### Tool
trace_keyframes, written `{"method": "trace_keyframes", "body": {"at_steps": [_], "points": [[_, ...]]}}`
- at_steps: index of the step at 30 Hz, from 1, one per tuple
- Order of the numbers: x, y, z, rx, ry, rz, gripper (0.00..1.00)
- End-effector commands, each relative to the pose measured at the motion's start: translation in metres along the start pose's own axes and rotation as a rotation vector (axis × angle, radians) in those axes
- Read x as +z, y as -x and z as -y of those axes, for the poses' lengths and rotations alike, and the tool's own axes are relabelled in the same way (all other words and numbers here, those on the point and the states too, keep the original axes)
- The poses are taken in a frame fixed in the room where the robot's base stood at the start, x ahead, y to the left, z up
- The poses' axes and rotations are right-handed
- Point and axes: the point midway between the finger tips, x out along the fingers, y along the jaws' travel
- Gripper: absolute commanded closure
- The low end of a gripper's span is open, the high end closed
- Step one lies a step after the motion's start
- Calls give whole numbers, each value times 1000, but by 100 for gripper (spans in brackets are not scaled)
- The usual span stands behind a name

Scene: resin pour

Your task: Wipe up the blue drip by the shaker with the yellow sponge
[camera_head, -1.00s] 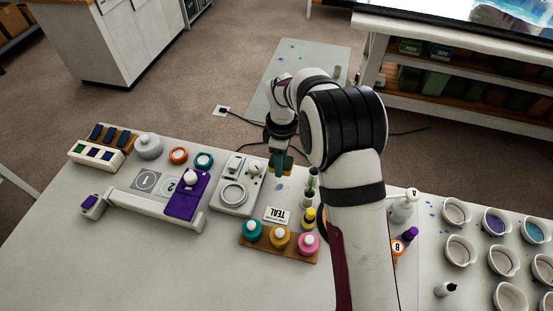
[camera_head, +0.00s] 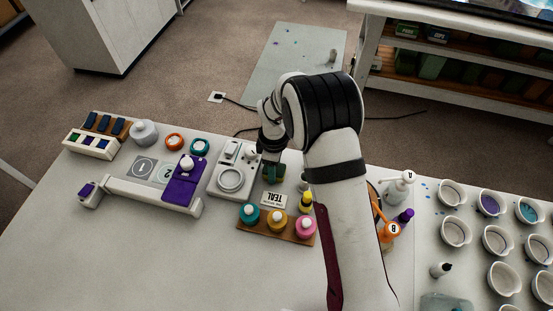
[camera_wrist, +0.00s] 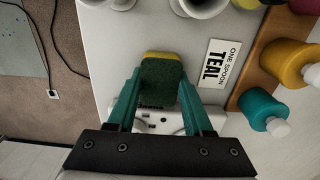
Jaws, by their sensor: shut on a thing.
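My gripper (camera_wrist: 160,98) has its teal fingers shut on the sponge (camera_wrist: 161,80), which shows a dark green face and a yellow edge in the wrist view. In the head view my gripper (camera_head: 271,172) is low over the table, just right of a white machine with a round plate (camera_head: 230,180). I cannot tell whether the sponge touches the table. I cannot make out the blue drip in either current view; the sponge or gripper may cover it. I cannot tell for sure which object is the shaker.
A TEAL card (camera_head: 272,199) and a wooden rack with teal, yellow and pink bottles (camera_head: 278,232) stand close in front of my gripper. A purple block (camera_head: 186,195) is left of the machine. Several cups (camera_head: 457,231) are at the right. The front left table is clear.

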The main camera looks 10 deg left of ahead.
Motion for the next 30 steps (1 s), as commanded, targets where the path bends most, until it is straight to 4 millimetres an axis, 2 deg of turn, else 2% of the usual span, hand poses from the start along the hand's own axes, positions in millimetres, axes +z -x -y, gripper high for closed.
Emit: {"method": "trace_keyframes", "body": {"at_steps": [3, 16, 18, 20, 30], "points": [[0, 0, 12, -3, 1, 2, 100], [1, -1, -30, -2, -1, 1, 100], [0, 6, -31, 0, 0, 0, 100], [0, 20, -31, 3, -1, -1, 100], [0, 49, -30, 0, 0, 0, 100]]}}
